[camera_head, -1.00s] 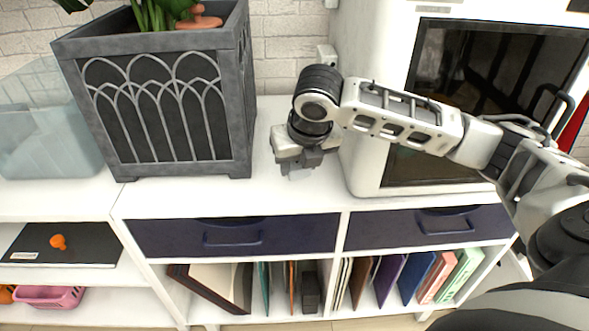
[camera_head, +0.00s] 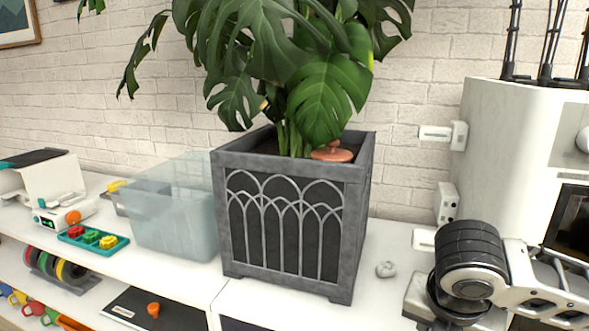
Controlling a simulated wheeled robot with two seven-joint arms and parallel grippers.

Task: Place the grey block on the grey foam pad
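I cannot make out the grey block or the grey foam pad in the head view. My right gripper (camera_head: 428,312) is at the lower right, pointing down over the white cabinet top beside the planter. Its fingers are cut off by the bottom edge and hidden behind the wrist, so I cannot see whether it holds anything. My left gripper is not in view.
A large grey planter (camera_head: 288,228) with a leafy plant stands mid-picture. A small pale grey lump (camera_head: 386,269) lies to its right. A clear bin (camera_head: 172,215) and a teal tray (camera_head: 120,244) with coloured pieces stand left. A white machine (camera_head: 505,150) stands right.

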